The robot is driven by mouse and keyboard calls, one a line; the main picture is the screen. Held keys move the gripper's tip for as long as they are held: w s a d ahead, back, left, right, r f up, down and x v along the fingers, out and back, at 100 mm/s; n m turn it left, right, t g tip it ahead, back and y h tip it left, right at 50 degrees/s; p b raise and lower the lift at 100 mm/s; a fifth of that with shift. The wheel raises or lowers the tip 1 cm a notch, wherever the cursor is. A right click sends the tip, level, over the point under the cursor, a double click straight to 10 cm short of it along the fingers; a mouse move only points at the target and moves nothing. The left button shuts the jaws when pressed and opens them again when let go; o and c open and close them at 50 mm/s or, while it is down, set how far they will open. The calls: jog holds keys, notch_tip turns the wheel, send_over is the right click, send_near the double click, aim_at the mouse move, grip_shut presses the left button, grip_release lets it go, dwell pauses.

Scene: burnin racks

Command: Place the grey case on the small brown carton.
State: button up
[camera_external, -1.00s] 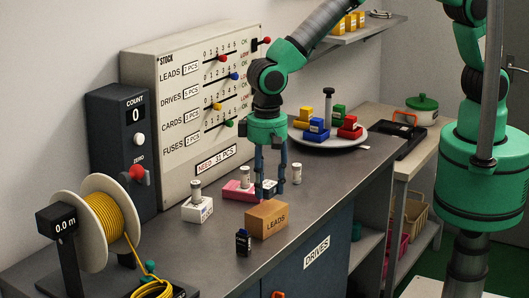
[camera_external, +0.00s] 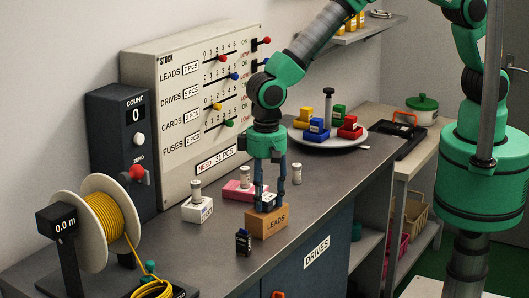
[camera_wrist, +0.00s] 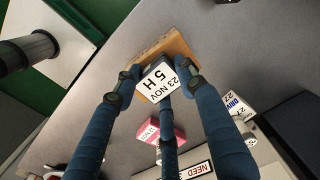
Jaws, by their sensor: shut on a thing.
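The small brown carton (camera_external: 267,222), marked LEADS, stands on the grey counter near its front edge. My gripper (camera_external: 270,204) points down directly over it, its blue fingers shut on the grey case (camera_external: 267,203). In the wrist view, the fingers (camera_wrist: 158,84) close around the case (camera_wrist: 158,80), whose white label reads 23 NOV 5 H. The carton (camera_wrist: 178,46) shows beneath and beyond it. The case is at the carton's top face; I cannot tell whether it touches it. The fingers partly hide the case in the external view.
A small dark blue case (camera_external: 243,242) stands left of the carton. A white block (camera_external: 197,210) and a pink block (camera_external: 237,190) with cylinders stand behind, and a lone cylinder (camera_external: 297,173) farther right. A plate (camera_external: 335,142) of coloured blocks is farther back. The counter right of the carton is clear.

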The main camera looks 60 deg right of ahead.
aim_at(267, 197)
jog(key=shift+f, duration=0.15)
jog(key=o, duration=1.2)
notch_tip(267, 197, up, 12)
jog(key=shift+r, duration=0.2)
dwell(0.4)
dwell(0.4)
